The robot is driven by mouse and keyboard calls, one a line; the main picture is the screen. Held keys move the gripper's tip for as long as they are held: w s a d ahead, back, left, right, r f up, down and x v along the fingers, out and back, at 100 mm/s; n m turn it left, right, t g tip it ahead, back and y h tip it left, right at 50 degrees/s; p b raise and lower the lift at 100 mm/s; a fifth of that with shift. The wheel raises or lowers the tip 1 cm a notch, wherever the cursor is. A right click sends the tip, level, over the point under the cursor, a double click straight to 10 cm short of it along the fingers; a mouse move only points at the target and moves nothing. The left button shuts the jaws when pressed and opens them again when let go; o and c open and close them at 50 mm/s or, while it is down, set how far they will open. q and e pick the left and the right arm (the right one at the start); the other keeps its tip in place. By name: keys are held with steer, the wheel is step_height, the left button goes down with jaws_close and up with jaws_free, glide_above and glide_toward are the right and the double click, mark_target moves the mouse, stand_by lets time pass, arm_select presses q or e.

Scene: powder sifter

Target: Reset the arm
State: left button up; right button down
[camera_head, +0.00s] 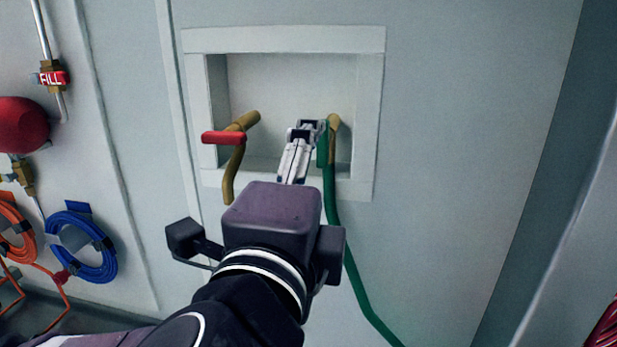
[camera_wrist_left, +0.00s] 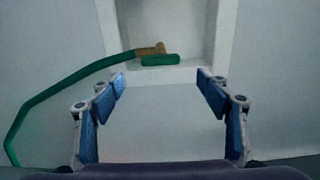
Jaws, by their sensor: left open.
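My left gripper (camera_head: 307,128) reaches up from the bottom of the head view to the front of a recessed wall box (camera_head: 283,40). In the left wrist view its two blue-padded fingers (camera_wrist_left: 163,88) stand wide apart with nothing between them. A brass outlet with a green handle (camera_wrist_left: 160,60) and a green hose lies ahead of the fingertips, apart from them. In the head view the gripper partly hides this green handle (camera_head: 322,150). My right gripper is not in view.
A brass tap with a red handle (camera_head: 223,137) sits at the box's left. The green hose (camera_head: 352,270) hangs down the wall. A blue coil (camera_head: 88,270), an orange coil (camera_head: 12,228) and a red FILL valve (camera_head: 50,78) are at left. The wall to the right is bare.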

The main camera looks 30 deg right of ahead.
arm_select(q)
steer(key=shift+v, duration=0.75)
